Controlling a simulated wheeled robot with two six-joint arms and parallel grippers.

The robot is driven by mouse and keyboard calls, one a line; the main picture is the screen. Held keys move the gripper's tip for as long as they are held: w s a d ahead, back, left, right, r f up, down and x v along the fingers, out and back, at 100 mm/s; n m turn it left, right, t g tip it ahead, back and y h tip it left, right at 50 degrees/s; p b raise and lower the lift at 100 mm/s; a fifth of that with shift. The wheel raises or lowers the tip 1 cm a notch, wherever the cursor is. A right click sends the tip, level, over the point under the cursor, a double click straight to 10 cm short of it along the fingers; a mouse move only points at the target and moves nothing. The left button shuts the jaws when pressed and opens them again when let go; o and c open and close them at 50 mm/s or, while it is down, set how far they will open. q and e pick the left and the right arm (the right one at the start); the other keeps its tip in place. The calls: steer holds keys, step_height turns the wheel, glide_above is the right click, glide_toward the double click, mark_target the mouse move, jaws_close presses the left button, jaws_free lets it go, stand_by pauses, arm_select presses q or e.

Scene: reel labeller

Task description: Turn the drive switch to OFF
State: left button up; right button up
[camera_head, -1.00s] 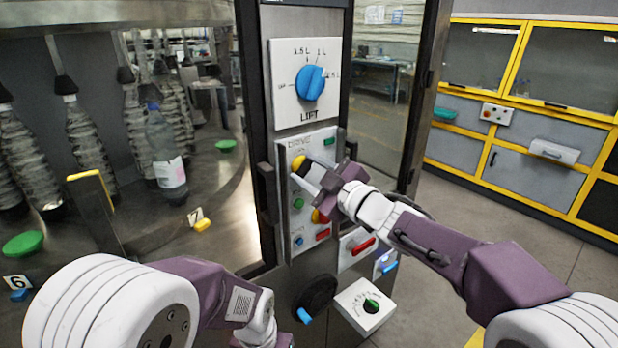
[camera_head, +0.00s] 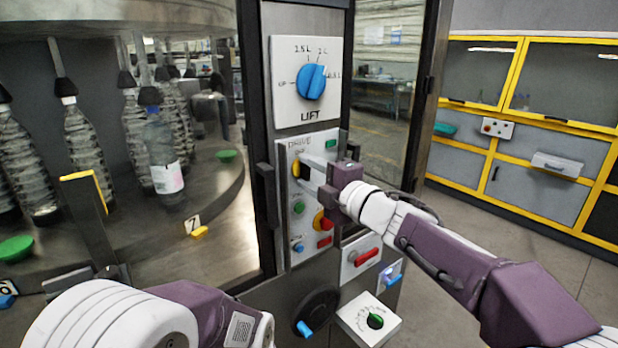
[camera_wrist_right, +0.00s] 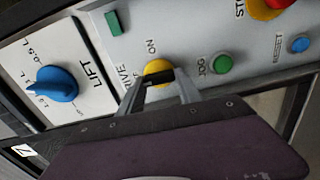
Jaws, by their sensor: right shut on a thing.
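The drive switch is a round yellow knob (camera_head: 296,168) with a black bar across it, on the grey DRIVE panel (camera_head: 309,262) below the LIFT dial. In the right wrist view the yellow knob (camera_wrist_right: 158,67) sits between the ON print and the DRIVE print. My right gripper (camera_head: 303,170) comes in from the right and is shut on the knob's black bar; its two fingers (camera_wrist_right: 157,82) lie on either side of it. The fingers partly hide the knob, and I cannot tell exactly where it points.
The blue LIFT dial (camera_head: 311,82) is above. A green JOG button (camera_head: 298,207), a red-and-yellow stop button (camera_head: 322,220) and a blue button (camera_head: 298,248) are close below. A bottle carousel stands at left, grey cabinets (camera_head: 540,188) at right.

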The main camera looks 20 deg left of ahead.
steer(key=shift+n, duration=0.4)
steer(key=o, duration=1.4)
steer(key=shift+c, duration=0.2)
steer(key=b+v, duration=0.1)
steer(key=v, duration=0.8)
